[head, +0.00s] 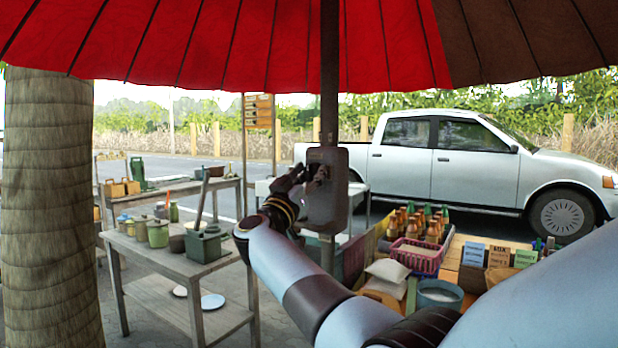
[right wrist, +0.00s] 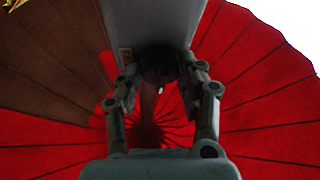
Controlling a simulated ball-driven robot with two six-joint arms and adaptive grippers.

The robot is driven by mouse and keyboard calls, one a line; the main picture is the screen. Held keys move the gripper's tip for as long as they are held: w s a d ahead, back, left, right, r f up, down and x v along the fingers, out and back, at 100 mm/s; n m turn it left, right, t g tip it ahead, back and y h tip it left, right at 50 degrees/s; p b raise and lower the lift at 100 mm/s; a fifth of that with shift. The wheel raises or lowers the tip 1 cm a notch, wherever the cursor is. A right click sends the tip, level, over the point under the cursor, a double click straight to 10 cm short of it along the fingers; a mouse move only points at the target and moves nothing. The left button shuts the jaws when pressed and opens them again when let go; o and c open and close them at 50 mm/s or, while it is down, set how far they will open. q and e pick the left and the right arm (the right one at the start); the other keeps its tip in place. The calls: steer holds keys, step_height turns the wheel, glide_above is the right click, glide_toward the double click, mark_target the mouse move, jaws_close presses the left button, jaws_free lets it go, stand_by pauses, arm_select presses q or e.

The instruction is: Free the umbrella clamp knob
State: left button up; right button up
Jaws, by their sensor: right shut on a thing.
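The umbrella clamp (head: 327,207) is a grey box on the dark umbrella pole (head: 330,70), under the red and brown canopy (head: 240,45). My right gripper (head: 309,176) is at the clamp's left face. Its fingers are around the dark clamp knob, which is mostly hidden by them in the head view. In the right wrist view the knob (right wrist: 158,66) shows dark between the two fingertips of the right gripper (right wrist: 163,88), just below the grey clamp body (right wrist: 150,22). The left gripper is not in view.
A grey wooden table (head: 165,262) with pots and a green box stands left, behind a thick trunk (head: 45,200). At right, a stall holds a pink crate (head: 418,260) of bottles and a bucket (head: 440,295). A white pickup (head: 455,160) is parked behind.

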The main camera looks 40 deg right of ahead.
steer(key=shift+f+m+g+h+b, duration=0.15)
steer(key=shift+m+g+h+b, duration=0.15)
steer(key=shift+m+b, duration=0.3)
steer(key=m+g+b, duration=0.3)
steer(key=m+b, duration=0.3)
steer(key=m+g+b, duration=0.3)
steer(key=m+b, duration=0.2)
steer(key=m, duration=0.2)
steer(key=m+g+b, duration=0.3)
steer(key=m+b, duration=0.3)
steer(key=shift+w+a+m+g+h+b, duration=0.15)
steer(key=shift+w+m+g+h+b, duration=0.15)
steer(key=shift+m, duration=0.1)
steer(key=shift+r+m+g+y+b, duration=0.25)
steer(key=shift+m+g+y+b, duration=0.25)
steer(key=shift+m+b, duration=0.85)
steer(key=shift+m, duration=0.35)
steer(key=o, duration=1.1)
steer(key=shift+o, duration=0.2)
steer(key=a+f, duration=0.1)
steer(key=a, duration=1.1)
steer(key=shift+f, duration=0.2)
